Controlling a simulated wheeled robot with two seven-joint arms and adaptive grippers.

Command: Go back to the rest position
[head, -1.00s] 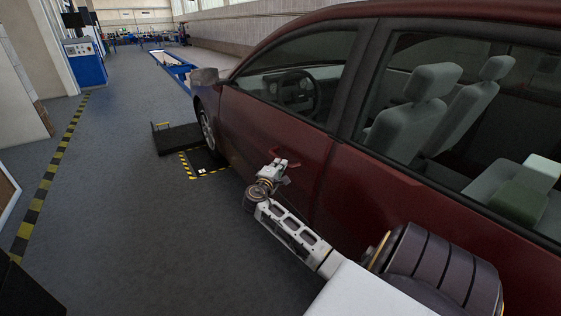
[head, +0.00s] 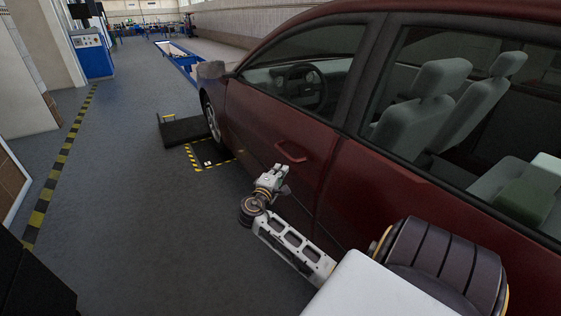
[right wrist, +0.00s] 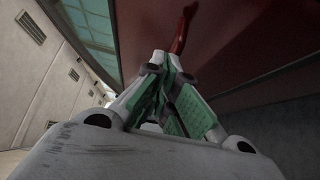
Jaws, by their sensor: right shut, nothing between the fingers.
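My right gripper (head: 279,170) is in front of the dark red car's side, below and left of the front door handle (head: 291,152). It is apart from the handle in the head view. In the right wrist view its green-padded fingers (right wrist: 165,95) are shut with nothing between them, and the handle (right wrist: 183,30) shows beyond the fingertips. My right arm reaches forward from the bottom right of the head view. My left gripper is not in view.
The car (head: 270,118) fills the right side, its doors closed. A black ramp-like platform (head: 184,131) and a yellow-black marked plate (head: 208,155) lie by its front wheel. A blue cabinet (head: 94,60) stands far left.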

